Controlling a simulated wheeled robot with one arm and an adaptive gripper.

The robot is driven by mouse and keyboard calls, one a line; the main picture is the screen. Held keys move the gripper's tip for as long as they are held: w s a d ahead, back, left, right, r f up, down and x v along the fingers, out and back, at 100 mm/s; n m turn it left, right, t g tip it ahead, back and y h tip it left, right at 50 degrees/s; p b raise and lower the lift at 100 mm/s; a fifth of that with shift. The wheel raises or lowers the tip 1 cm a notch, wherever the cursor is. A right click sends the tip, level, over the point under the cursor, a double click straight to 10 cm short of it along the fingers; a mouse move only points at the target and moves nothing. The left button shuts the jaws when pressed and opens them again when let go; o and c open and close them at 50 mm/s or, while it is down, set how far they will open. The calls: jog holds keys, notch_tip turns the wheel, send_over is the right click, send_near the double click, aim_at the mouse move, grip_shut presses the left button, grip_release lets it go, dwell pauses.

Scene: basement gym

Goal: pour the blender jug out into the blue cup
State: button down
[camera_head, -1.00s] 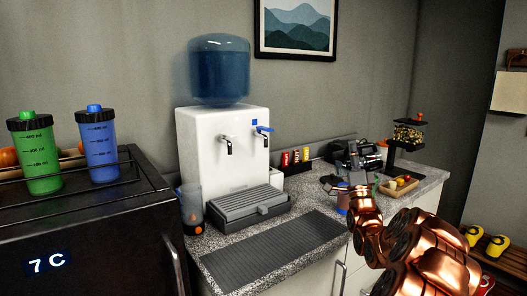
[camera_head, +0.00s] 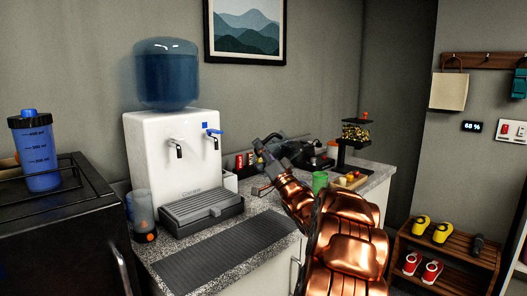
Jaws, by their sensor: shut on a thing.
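My gripper (camera_head: 268,168) is dark, at the end of my copper arm, above the counter right of the water dispenser. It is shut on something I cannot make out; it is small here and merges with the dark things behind. A clear, smoky jug-like container (camera_head: 141,208) with a dark base and an orange spot stands left of the dispenser. I cannot tell whether it is the blender jug. I see no blue cup; my arm hides part of the counter. A green cup (camera_head: 319,181) stands just right of my arm.
The white water dispenser (camera_head: 175,158) with its grey drip tray (camera_head: 201,207) stands on the counter. A dark ribbed mat (camera_head: 222,247) lies bare in front. A blue shaker bottle (camera_head: 36,152) stands on the black fridge (camera_head: 65,235). A shoe rack (camera_head: 447,250) is at right.

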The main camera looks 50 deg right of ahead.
aim_at(258, 157)
jog(key=shift+r+n+g+y, duration=0.1)
jog(key=shift+n+g+y, duration=0.35)
jog(key=shift+n, duration=0.35)
jog(key=shift+f+n+g+y+p, duration=0.2)
jog(key=shift+n+g+y+p, duration=0.35)
jog(key=shift+n+y+p, duration=0.45)
jog(key=f+n+g+p, duration=0.1)
jog(key=p, duration=0.1)
jog(key=s+f+n+g+y+p, duration=0.1)
jog(key=n+g, duration=0.1)
jog(key=d+f+n+g+p, duration=0.1)
jog(key=n+p, duration=0.1)
jog(key=shift+s+f+g+y+p, duration=0.15)
jog(key=shift+f+g+y+p, duration=0.1)
jog(key=shift+f+g+p, duration=0.1)
jog(key=shift+s+d+f+n+g+p, duration=0.1)
jog(key=shift+d+f+n+g+p, duration=0.1)
jog(key=shift+f+g+p, duration=0.15)
jog(key=shift+s+d+f+n+g+p, duration=0.1)
jog(key=shift+f+n+g+p, duration=0.15)
jog(key=shift+f, duration=0.2)
